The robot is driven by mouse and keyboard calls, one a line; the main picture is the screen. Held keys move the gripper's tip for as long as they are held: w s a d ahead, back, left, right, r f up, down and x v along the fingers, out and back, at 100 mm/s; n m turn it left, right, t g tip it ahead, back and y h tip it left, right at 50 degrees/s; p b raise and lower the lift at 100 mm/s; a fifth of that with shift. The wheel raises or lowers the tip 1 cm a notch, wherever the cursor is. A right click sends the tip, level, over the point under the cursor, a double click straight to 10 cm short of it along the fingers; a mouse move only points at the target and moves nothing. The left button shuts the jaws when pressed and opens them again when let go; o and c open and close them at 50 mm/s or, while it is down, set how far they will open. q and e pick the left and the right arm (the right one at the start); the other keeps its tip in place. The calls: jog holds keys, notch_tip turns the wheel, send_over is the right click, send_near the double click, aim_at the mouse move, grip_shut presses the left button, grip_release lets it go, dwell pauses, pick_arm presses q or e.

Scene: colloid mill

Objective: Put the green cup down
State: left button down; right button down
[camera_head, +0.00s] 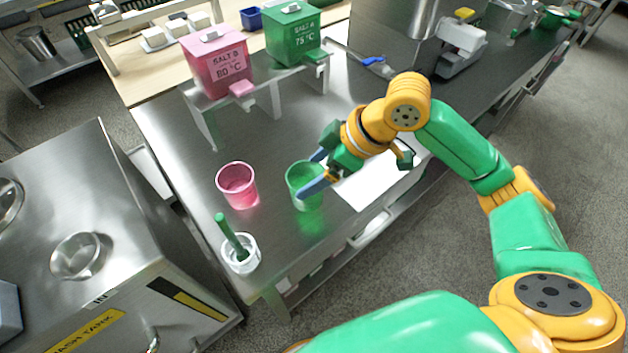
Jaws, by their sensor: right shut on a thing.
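The green cup (304,190) is upright at the front part of the steel table (265,140). My right gripper (312,172) is shut on the cup, with one blue finger across its near side and the other behind its rim. The cup's base looks at or very near the table top; I cannot tell if it touches. A green sheen shows on the steel below it. My left gripper is not in view.
A pink cup (238,184) stands left of the green cup. A white mortar with a green pestle (238,249) is at the front left corner. Pink (216,63) and green (292,32) salt boxes sit on a raised stand. A white sheet (375,180) lies right.

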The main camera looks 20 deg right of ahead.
jog(key=shift+f, duration=1.55)
jog(key=shift+f, duration=0.1)
grip_release()
jog(key=p+v, duration=0.1)
jog(key=v, duration=1.1)
